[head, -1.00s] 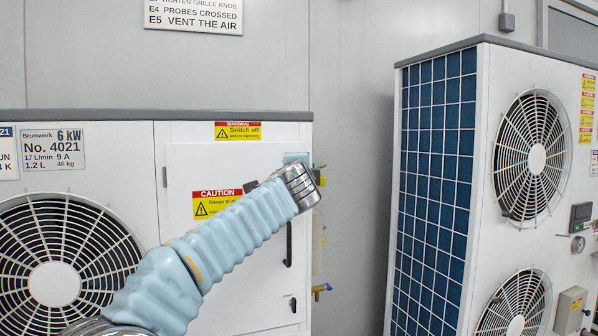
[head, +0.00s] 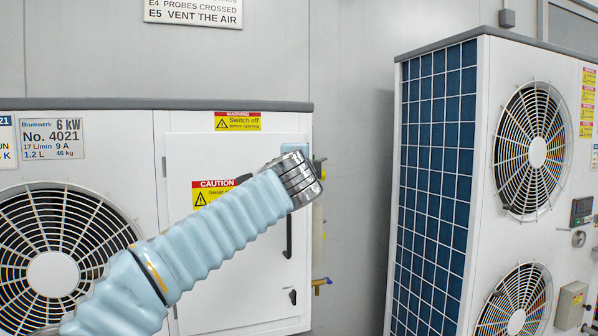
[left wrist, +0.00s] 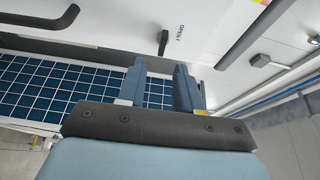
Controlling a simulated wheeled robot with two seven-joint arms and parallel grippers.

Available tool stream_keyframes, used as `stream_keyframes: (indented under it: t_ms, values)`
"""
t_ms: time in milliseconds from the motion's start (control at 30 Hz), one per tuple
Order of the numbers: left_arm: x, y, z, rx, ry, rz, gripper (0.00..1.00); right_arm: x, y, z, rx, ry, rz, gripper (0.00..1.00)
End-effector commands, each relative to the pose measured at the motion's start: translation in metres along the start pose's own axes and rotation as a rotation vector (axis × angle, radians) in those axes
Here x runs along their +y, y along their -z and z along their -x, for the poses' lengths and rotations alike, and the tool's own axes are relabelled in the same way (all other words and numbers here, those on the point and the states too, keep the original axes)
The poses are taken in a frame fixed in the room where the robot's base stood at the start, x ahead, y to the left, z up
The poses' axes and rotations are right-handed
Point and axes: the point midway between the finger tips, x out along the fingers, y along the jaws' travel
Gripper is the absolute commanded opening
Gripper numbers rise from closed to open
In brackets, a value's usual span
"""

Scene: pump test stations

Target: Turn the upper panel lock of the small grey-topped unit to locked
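The small grey-topped unit (head: 225,290) stands at left in the head view, marked No. 4021. My left arm crosses its front panel and hides the upper lock there. In the left wrist view the upper panel lock (left wrist: 163,42) is a short dark lever on the white panel, with upside-down "OPEN" lettering beside it. My left gripper (left wrist: 163,84) has its two blue-grey fingers apart, with nothing between them. The fingertips appear just below the lever in that picture; I see no contact. In the head view the fingers are hidden behind my wrist. My right gripper is not in view.
The panel has a black handle (head: 288,238) and a lower lock (head: 293,296). A brass valve (head: 321,283) and pipework stick out at the unit's right side. A taller unit with a blue grid side (head: 436,190) stands at right, across a gap.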

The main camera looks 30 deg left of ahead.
Motion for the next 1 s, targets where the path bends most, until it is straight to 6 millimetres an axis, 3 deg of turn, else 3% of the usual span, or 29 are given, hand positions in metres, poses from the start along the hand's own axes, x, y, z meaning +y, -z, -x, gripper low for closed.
stream_keyframes:
  t_ms: [33, 200, 400, 1000]
  values:
    - [0.005, 0.000, 0.014, 0.003, 0.002, 0.001, 0.35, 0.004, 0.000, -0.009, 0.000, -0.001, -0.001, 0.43]
    - [0.003, 0.000, 0.053, 0.002, 0.001, 0.000, 0.35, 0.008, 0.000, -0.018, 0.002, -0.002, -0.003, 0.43]
    - [0.002, 0.000, 0.081, 0.000, 0.000, -0.001, 0.35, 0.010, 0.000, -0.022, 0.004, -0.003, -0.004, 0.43]
    - [0.001, 0.000, 0.087, 0.000, -0.001, -0.001, 0.35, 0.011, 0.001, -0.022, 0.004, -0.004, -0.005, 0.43]
